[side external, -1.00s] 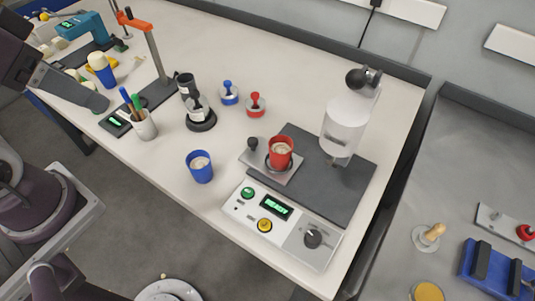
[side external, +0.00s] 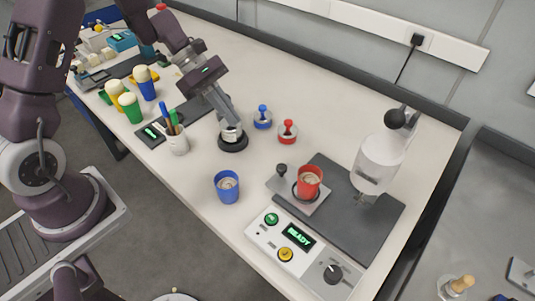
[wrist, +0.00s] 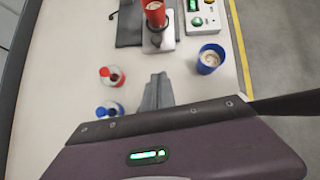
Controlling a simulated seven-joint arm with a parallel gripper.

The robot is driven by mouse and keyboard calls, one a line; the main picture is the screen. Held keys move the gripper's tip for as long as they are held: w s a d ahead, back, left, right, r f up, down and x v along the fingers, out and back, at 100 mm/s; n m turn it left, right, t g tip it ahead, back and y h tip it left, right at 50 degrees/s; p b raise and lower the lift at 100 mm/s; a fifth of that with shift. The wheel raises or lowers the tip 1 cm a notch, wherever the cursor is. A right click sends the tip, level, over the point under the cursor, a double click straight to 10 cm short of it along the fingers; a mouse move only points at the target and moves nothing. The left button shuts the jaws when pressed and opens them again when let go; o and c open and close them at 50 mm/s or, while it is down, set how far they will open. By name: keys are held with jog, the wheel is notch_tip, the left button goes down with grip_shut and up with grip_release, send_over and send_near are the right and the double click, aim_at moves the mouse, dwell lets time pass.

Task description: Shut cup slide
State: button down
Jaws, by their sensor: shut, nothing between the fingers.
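The cup slide (side external: 314,204) is a light metal plate with a black knob (side external: 281,168) at its left corner. It sticks out from the dark base (side external: 385,211) of the white machine (side external: 379,165). A red cup (side external: 309,179) with pale contents stands upright on it. The slide (wrist: 167,41) and red cup (wrist: 156,15) also show in the wrist view, at the top.
A blue cup (side external: 227,186) stands left of the slide. A control panel (side external: 298,246) reading READY is in front. Blue (side external: 263,118) and red (side external: 287,131) knobbed pieces stand behind, left of the machine.

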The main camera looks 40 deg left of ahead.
aim_at(314, 189)
jog(key=x, duration=1)
jog(key=shift+s, duration=0.1)
jog(key=d, duration=0.3)
jog(key=shift+w+d+f, duration=0.2)
jog(key=shift+w+f, duration=0.05)
jog(key=shift+w, duration=0.1)
jog(key=shift+d, duration=0.3)
jog(key=d, duration=1.2)
jog(key=shift+d, duration=0.55)
jog(key=shift+r, duration=0.1)
